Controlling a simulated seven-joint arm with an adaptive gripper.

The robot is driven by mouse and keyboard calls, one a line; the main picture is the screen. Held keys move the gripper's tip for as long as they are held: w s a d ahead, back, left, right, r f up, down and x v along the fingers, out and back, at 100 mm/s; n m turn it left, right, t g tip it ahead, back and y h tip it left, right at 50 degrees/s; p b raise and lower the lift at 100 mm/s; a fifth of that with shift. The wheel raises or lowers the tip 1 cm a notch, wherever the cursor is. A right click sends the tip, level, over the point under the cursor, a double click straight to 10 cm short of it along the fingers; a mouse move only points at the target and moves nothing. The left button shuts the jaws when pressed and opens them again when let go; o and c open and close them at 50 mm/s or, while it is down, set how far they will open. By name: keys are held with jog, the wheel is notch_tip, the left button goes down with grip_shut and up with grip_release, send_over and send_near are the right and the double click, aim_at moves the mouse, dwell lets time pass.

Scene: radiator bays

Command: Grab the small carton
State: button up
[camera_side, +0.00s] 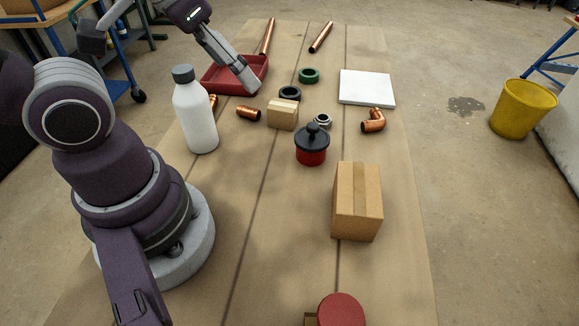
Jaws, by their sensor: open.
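The small carton (282,115) is a light brown box with a tape strip, standing on the wooden table near its middle. A larger brown carton (357,204) stands nearer the front right. My gripper (250,86) is open at the red tray, up and to the left of the small carton in the picture and apart from it. Its fingers overlap one another in this view, and the gap between them is hard to see. No carton shows in my gripper.
The red tray (212,85) lies under my gripper. A white bottle (196,118), a copper coupling (248,113), a dark ring (289,94), a metal nut (322,121) and a red pot with black lid (311,151) stand around the small carton.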

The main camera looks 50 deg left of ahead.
jog(key=m+g, duration=0.6)
jog(key=m, duration=0.5)
send_over(283, 104)
jog(key=s, duration=0.1)
jog(key=f, duration=0.9)
jog(key=shift+s+a+f, duration=0.2)
jog(key=shift+f, duration=0.15)
jog(key=f, duration=0.3)
jog(key=w+f, duration=0.1)
jog(key=f, duration=0.6)
jog(key=shift+w+d, duration=0.15)
jog(key=shift+d, duration=0.1)
jog(key=shift+r, duration=0.1)
jog(key=c, duration=1.3)
